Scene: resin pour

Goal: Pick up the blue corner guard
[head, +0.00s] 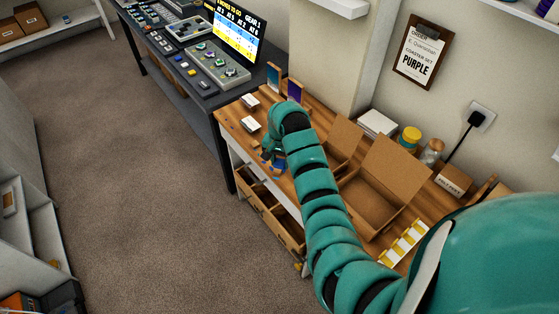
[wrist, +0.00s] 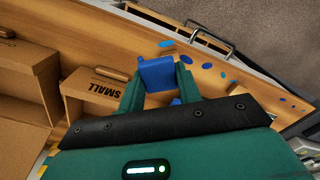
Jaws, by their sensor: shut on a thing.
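The blue corner guard (wrist: 157,74) is a small, angular blue piece between the two green fingers of my gripper (wrist: 158,84) in the wrist view. The fingers are shut on it, one on each side. Another small bit of blue (wrist: 175,101) shows lower between the fingers; I cannot tell whether it is the same piece. In the head view my gripper (head: 272,156) is over the front edge area of the wooden bench (head: 235,123), largely hidden by my arm, with a little blue showing beside it.
Blue spots (wrist: 207,66) mark the bench top near a metal handle (wrist: 210,34). An open cardboard box (head: 380,195), a yellow-lidded jar (head: 410,137) and white boxes (head: 250,124) are on the bench. Open drawers (head: 275,215) are below.

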